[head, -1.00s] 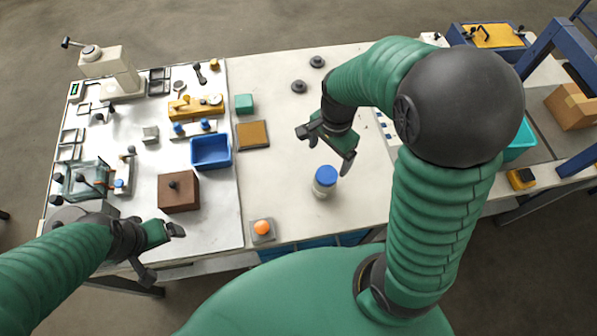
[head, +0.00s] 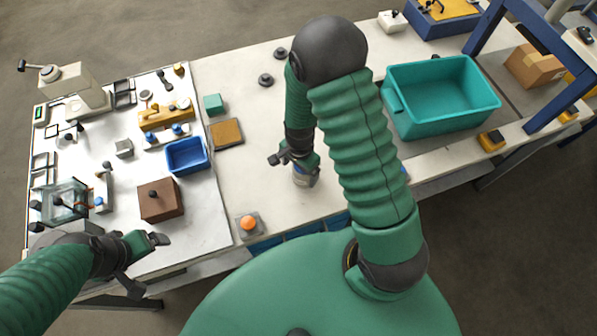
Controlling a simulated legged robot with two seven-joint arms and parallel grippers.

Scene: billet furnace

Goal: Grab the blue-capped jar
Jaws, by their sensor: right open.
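The blue-capped jar (head: 301,180) stands upright on the pale worktop, right of the orange button. Its blue cap is mostly hidden behind my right gripper. My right gripper (head: 296,168) is open and is over the jar's top, with a finger at either side in this view. I cannot tell if it touches the jar. My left gripper (head: 146,264) is open and empty at the front left edge of the table, far from the jar.
An orange button (head: 248,224) is left of the jar. A brown block (head: 160,199) and blue bin (head: 187,156) stand on the left board. A teal tub (head: 447,119) is right of my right arm. Black weights (head: 266,80) lie behind; clear worktop surrounds the jar.

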